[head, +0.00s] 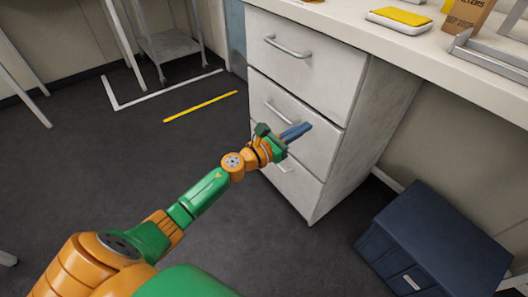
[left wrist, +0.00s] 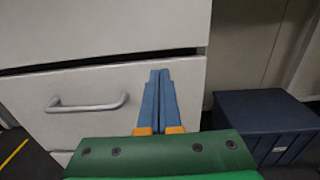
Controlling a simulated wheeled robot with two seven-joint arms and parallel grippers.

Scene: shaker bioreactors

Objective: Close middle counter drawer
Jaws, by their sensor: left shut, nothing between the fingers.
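The middle counter drawer (head: 300,112) is the second of three pale drawers in the counter's cabinet. Its front looks nearly flush in the head view. In the left wrist view the middle drawer (left wrist: 90,80) has a bar handle (left wrist: 88,104) and a dark gap along its top edge. My left gripper (head: 306,128) is at the right part of this front, right of the handle. Its blue fingers are shut together and empty, and they partly cover the drawer front in the left wrist view (left wrist: 160,74). I cannot tell whether the tips touch it. My right gripper is not in view.
The top drawer (head: 308,65) and the bottom drawer (head: 300,182) look closed. A dark blue box (head: 435,245) stands on the floor right of the cabinet. The countertop (head: 370,45) holds a yellow-topped case (head: 400,19) and a brown box (head: 466,14).

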